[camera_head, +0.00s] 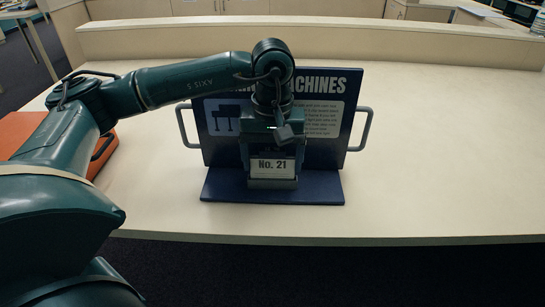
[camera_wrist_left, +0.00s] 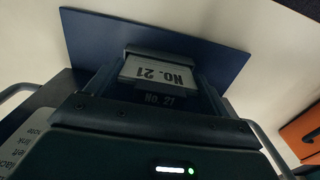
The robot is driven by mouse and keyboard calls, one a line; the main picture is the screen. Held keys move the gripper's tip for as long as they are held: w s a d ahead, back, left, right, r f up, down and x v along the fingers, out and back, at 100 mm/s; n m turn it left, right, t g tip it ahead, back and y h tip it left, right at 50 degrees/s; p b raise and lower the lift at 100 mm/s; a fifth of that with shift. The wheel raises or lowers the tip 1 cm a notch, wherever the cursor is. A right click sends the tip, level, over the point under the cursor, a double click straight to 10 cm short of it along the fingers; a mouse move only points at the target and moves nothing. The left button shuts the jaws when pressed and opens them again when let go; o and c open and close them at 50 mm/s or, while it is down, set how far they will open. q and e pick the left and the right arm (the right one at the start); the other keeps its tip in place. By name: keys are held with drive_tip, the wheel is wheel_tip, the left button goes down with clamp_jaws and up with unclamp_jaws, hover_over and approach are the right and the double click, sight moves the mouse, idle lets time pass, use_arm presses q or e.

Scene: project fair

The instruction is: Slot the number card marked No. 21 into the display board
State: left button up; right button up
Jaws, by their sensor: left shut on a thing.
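The white number card marked No. 21 (camera_head: 272,168) is upright in front of the blue display board (camera_head: 333,150). My left gripper (camera_head: 272,154) comes down from above and is shut on the card. The left wrist view shows the card (camera_wrist_left: 158,72) upside down between the two fingers, with a dark strip also marked No. 21 (camera_wrist_left: 160,98) nearer the gripper. A grey holder (camera_head: 272,184) stands on the board's blue base (camera_head: 318,190), and the card's lower edge meets it. I cannot tell how deep the card sits. My right gripper is not in view.
The board has a grey handle on each side, the right one (camera_head: 365,128) clear of my arm. An orange object (camera_head: 18,128) lies at the left of the pale table (camera_head: 440,150). The table right of the board is clear. A low ledge runs along the back.

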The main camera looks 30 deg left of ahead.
use_arm(q)
drive_tip(key=shift+f+b, duration=0.55)
drive_tip(key=shift+b, duration=0.05)
idle(0.6)
drive_tip(key=shift+f, duration=0.15)
idle(0.5)
drive_tip(key=shift+f+b, duration=0.2)
drive_tip(key=shift+b, duration=0.2)
drive_tip(key=o, duration=0.9)
drive_tip(key=shift+c, duration=0.2)
drive_tip(key=shift+r, duration=0.1)
